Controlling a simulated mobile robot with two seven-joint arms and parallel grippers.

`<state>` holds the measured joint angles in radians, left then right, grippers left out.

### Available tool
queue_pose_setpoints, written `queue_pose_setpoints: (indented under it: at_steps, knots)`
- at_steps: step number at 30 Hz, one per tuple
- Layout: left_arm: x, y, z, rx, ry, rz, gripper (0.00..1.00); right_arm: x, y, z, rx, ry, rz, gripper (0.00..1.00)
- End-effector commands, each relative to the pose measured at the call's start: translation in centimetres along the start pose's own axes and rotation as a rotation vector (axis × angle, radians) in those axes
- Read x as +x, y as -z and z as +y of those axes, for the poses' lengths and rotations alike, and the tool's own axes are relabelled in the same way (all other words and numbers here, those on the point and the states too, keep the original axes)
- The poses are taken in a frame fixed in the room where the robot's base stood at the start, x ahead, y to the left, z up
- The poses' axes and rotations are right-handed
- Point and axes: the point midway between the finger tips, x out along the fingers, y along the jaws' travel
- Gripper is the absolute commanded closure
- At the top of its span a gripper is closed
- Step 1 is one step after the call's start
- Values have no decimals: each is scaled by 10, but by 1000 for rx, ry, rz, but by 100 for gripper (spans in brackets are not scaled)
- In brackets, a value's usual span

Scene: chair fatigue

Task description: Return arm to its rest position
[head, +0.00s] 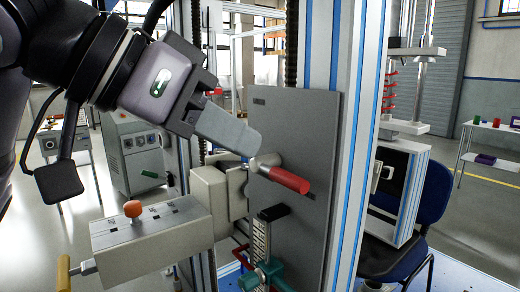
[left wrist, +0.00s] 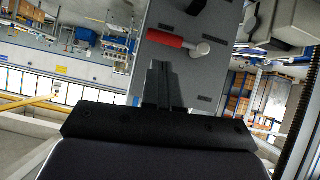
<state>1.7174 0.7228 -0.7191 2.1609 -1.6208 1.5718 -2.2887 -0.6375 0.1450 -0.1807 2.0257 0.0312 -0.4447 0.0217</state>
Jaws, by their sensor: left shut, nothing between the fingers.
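My left gripper (head: 240,138) comes in from the left in the head view. Its fingers are shut with nothing between them, and the tips point at the grey panel (head: 300,130). The red-handled lever (head: 285,178) on that panel lies just beyond and below the fingertips in the head view. In the left wrist view the shut fingers (left wrist: 162,75) point towards the panel, and the red handle (left wrist: 167,39) shows just past their tips. I cannot tell whether they touch it. My right gripper is not in view.
A metal box with an orange knob (head: 133,209) stands below my left arm. A green clamp (head: 268,270) is mounted low by the panel. A blue-edged upright post (head: 345,120) stands behind the panel. A blue chair (head: 415,230) is at the right. A table (head: 495,137) stands far right.

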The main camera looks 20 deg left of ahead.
Motion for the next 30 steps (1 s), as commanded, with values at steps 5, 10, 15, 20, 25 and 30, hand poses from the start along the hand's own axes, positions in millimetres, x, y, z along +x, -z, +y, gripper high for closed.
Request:
queue_pose_setpoints:
  at_steps: [5, 10, 15, 20, 25, 30]
  knots:
    - [-13, 0, 0, 1, 1, 0, 100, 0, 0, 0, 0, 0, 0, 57]
    - [-14, 0, 0, 1, 0, 0, 100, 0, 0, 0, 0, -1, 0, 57]
    - [-13, 0, 0, 1, 0, 0, 100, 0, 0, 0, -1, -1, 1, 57]
    - [-11, -1, 2, -7, -12, -3, 100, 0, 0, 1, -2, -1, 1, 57]
    - [6, -10, 27, -122, -187, -31, 100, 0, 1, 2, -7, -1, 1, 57]
    - [19, -23, 76, -401, -533, -109, 100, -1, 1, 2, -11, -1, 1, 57]
